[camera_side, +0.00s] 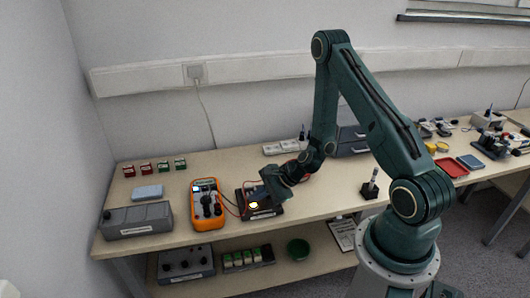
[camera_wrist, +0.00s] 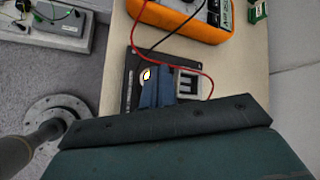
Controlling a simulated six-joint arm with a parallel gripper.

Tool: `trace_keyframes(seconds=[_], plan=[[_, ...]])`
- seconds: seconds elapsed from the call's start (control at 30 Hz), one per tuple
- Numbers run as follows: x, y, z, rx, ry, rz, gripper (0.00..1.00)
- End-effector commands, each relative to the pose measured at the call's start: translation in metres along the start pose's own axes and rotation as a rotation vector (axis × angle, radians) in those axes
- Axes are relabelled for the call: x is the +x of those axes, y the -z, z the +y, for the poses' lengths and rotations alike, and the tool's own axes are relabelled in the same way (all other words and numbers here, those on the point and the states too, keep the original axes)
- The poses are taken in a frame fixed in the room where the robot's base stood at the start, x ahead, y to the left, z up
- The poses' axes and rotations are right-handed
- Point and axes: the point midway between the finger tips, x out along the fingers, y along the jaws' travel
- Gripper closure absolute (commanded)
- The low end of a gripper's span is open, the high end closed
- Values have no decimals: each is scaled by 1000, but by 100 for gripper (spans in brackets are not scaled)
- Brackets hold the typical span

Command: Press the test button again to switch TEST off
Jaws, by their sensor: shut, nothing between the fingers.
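A dark test unit (camera_side: 245,195) stands on the bench, to the right of an orange multimeter (camera_side: 207,222). A round yellow-white lit spot (camera_side: 253,205) glows on its front part. In the wrist view the unit's dark plate (camera_wrist: 130,85) shows with the lit spot (camera_wrist: 147,74) and a grey-framed part (camera_wrist: 187,83). My gripper (camera_side: 266,197) is shut and empty, pointing down over the unit. Its blue fingers (camera_wrist: 159,88) lie between the lit spot and the grey-framed part in the wrist view. They hide the surface beneath, so I cannot tell whether they touch the button.
Red and black leads run between the orange multimeter (camera_wrist: 190,20) and the unit. A grey box (camera_side: 137,219) and a light-blue block (camera_side: 147,192) stand at left, with small red and green blocks behind. A small dark stand (camera_side: 370,190) is at right. Bench is free between.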

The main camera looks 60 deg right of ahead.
Motion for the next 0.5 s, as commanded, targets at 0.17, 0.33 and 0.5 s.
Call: trace_keyframes(seconds=[0.17, 0.33, 0.5], plan=[[1, 0, 0, 0, 0, 0, 100], [4, 3, 2, 1, 0, 0, 100], [6, 4, 4, 0, 0, 0, 100]])
